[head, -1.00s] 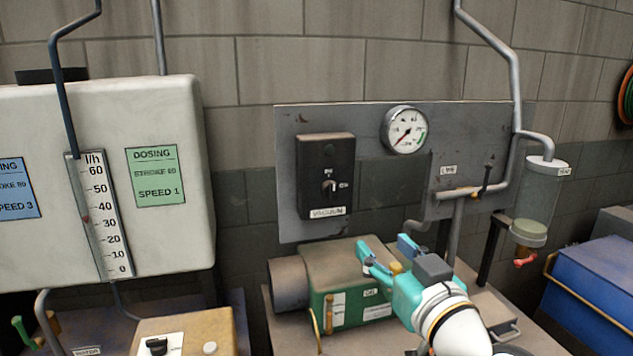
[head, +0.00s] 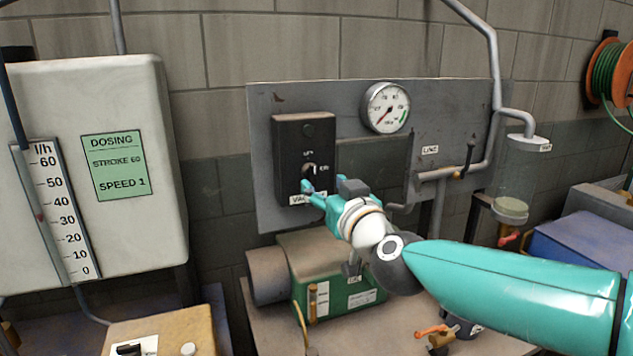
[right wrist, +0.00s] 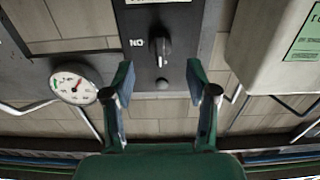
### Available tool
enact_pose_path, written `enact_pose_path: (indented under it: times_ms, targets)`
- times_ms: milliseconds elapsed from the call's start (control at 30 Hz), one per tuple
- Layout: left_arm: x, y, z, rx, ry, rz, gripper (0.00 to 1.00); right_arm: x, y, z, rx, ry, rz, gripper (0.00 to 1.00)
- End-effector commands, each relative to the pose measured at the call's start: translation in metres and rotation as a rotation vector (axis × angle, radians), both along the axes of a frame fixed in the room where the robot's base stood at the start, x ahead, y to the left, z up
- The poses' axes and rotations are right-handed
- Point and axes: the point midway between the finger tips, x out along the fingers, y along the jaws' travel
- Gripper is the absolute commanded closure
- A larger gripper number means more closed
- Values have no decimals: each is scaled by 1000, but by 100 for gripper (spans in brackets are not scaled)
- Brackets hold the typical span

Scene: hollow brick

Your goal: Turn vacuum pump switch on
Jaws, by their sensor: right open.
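The vacuum switch box (head: 290,148) is black and mounted on a grey panel, with a rotary knob (head: 309,170) and a label below that my gripper partly covers. In the right wrist view the knob (right wrist: 163,47) points along the box's length, at right angles to the nearby marking that reads "NO" upside down. My right gripper (head: 308,192) is at the lower edge of the box, just below the knob. In the right wrist view its fingers (right wrist: 162,85) are spread and empty, with the knob beyond the gap between them. My left gripper is not in view.
A pressure gauge (head: 386,107) is on the panel right of the box, its needle low. A pipe with a valve handle (head: 470,155) is further right. A green pump (head: 335,285) stands below.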

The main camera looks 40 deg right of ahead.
Motion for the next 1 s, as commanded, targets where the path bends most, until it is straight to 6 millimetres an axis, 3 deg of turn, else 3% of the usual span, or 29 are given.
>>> enact_pose_path:
  times_ms: [100, 300, 700, 1000]
  targets:
    - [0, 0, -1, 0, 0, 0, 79, 23, -6, -1, -1, 1, -1, 43]
    - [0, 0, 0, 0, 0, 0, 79, 45, -10, 0, 0, 1, 1, 43]
    - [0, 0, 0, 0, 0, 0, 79, 51, -11, 0, 0, 0, 2, 43]
    - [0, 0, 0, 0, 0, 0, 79, 51, -10, 0, 0, 0, 3, 92]
